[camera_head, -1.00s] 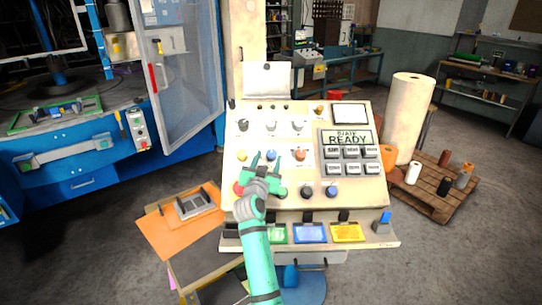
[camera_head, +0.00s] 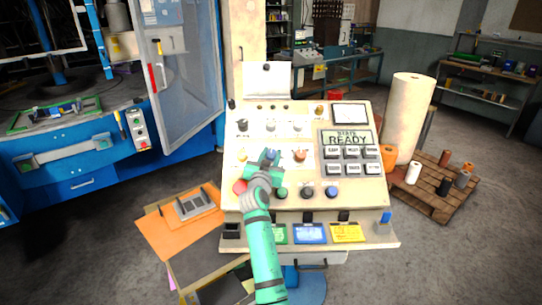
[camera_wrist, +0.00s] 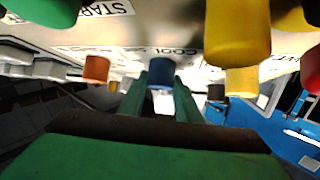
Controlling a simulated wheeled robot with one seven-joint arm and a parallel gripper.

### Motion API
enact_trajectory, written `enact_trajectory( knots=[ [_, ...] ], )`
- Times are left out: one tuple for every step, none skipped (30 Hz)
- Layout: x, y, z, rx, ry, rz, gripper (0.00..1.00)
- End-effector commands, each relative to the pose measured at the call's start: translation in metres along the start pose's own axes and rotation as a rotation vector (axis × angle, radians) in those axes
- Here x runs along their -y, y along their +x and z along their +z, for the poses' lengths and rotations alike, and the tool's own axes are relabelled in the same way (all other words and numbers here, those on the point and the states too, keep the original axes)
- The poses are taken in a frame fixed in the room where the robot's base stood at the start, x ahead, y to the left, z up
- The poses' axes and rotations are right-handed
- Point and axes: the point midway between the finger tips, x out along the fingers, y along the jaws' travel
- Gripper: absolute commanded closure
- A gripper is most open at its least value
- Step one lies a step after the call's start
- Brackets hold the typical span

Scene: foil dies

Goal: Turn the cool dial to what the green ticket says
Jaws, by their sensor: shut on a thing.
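The cool dial (camera_wrist: 161,72) is a blue knob under a panel label reading "COOL" in the wrist view. My gripper (camera_wrist: 161,88) has a green finger on each side of it and is shut on it. In the head view the cool dial (camera_head: 272,153) shows just past my gripper (camera_head: 264,160), in the middle of the sloping panel. The green ticket (camera_head: 281,234) lies in the row of tickets at the panel's foot. My arm hides part of it, and its writing is too small to read.
An orange-red dial (camera_head: 300,155) and a yellow dial (camera_head: 242,155) flank the cool dial. A red button (camera_head: 239,187), a green button (camera_head: 281,193) and other knobs sit below. A blue ticket (camera_head: 310,233) and a yellow ticket (camera_head: 347,232) lie right of the green one.

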Motion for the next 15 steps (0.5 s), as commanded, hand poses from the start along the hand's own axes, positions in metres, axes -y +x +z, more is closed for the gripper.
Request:
enact_trajectory(
  knots=[
    [-0.0002, 0.0002, 0.0005, 0.001, -0.002, -0.003, 0.92],
    [-0.0005, 0.0002, 0.0005, 0.001, -0.004, -0.005, 0.92],
    [-0.0008, 0.0003, 0.0004, 0.000, -0.008, -0.010, 0.92],
    [-0.0011, 0.0003, 0.0003, 0.000, -0.011, -0.014, 0.92],
    [-0.0012, 0.0003, 0.0003, 0.000, -0.014, -0.019, 0.92],
    [-0.0013, 0.0003, 0.0004, 0.001, -0.020, -0.028, 0.92],
    [-0.0014, 0.0003, 0.0004, 0.001, -0.025, -0.036, 0.92],
    [-0.0012, 0.0003, 0.0003, 0.000, -0.032, -0.046, 0.92],
    [-0.0015, 0.0004, 0.0000, 0.000, -0.041, -0.060, 0.92],
    [-0.0020, 0.0004, -0.0001, 0.000, -0.049, -0.071, 0.92],
    [-0.0021, 0.0004, -0.0002, 0.000, -0.057, -0.084, 0.92],
    [-0.0026, 0.0005, -0.0006, -0.001, -0.068, -0.102, 0.92],
    [-0.0035, 0.0007, -0.0007, -0.001, -0.078, -0.115, 0.92],
    [-0.0036, 0.0006, -0.0006, -0.001, -0.089, -0.131, 0.92],
    [-0.0053, 0.0009, -0.0011, -0.002, -0.103, -0.150, 0.92]
  ],
)
